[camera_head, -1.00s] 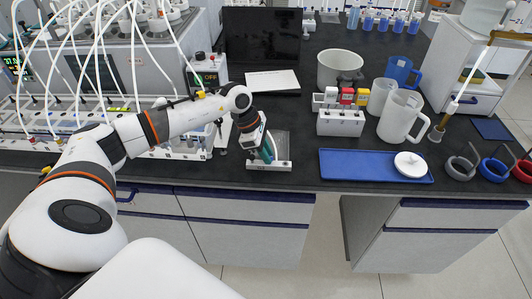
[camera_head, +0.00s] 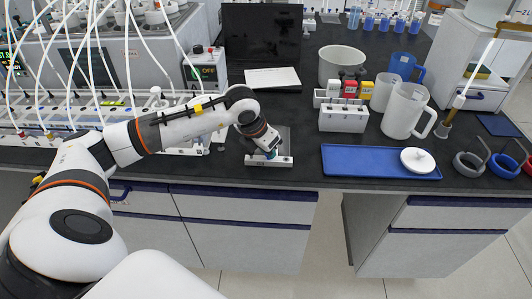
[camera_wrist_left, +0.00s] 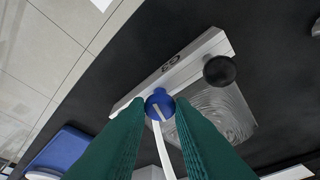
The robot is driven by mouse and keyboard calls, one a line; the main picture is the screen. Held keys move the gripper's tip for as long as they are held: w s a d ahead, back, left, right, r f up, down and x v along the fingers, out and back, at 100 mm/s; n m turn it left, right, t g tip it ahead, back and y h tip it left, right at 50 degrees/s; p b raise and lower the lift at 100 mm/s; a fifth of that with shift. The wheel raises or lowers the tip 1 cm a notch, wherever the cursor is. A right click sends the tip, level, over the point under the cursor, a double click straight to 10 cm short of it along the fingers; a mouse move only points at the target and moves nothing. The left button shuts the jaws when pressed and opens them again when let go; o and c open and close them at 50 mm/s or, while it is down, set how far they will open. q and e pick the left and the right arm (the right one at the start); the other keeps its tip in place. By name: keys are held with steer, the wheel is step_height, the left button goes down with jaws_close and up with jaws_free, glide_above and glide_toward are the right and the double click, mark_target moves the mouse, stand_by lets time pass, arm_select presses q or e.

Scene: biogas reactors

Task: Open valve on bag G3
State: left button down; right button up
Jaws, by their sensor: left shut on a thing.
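The bag G3 is a clear, wrinkled sheet (camera_wrist_left: 222,112) lying flat on the black bench, with a white bar (camera_wrist_left: 180,68) along its edge. The bar's mark is upside down in the left wrist view and looks like G3. A blue round valve knob (camera_wrist_left: 159,104) with a pale stripe sits at the bar, with a white tube running from it. My left gripper (camera_wrist_left: 158,108) has its green fingers shut on the knob, one on each side. In the head view the left gripper (camera_head: 271,154) is over the white bar (camera_head: 268,161), and the knob is hardly visible.
A black ball-shaped part (camera_wrist_left: 219,71) stands on the bag close to the knob. A blue tray (camera_head: 380,163) with a white lid (camera_head: 417,160) lies to the right. A white rack (camera_head: 342,117) and a jug (camera_head: 406,112) stand behind. The reactor rig (camera_head: 110,80) fills the left.

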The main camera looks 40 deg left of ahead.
arm_select(q)
steer(key=shift+d+n+y+b, duration=0.2)
steer(key=shift+n+y+b, duration=0.7)
steer(key=shift+n, duration=1)
steer(key=c, duration=1.3)
jaws_free()
steer(key=shift+o, duration=0.2)
steer(key=shift+r, duration=0.1)
steer(key=a+b+v, duration=0.1)
steer(key=v, duration=1)
steer(key=shift+s+d+r, duration=0.15)
steer(key=shift+d+r, duration=0.25)
steer(key=shift+d, duration=0.05)
